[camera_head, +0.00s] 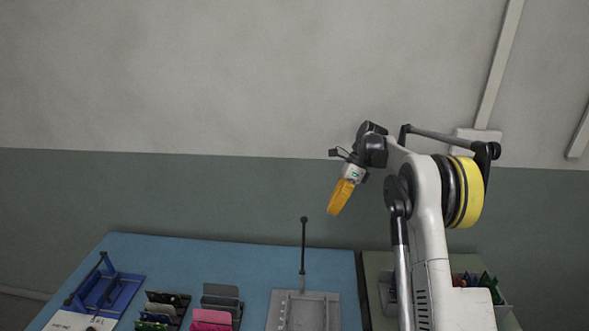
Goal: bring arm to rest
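My arm stands at the right of the head view, bent at the top. My orange gripper (340,199) hangs from its end, pointing down and to the left. It is in the air in front of the grey-green wall, above the far part of the blue table (176,255). I see the gripper as one narrow orange shape, so I cannot tell whether its fingers are open or shut. No held object shows at its tip.
On the blue table are a blue stand (103,290), dark racks with cards (165,306), a pink item (211,319) and a grey fixture with a thin black post (303,250). A bin with colored items (487,283) is behind my arm at right.

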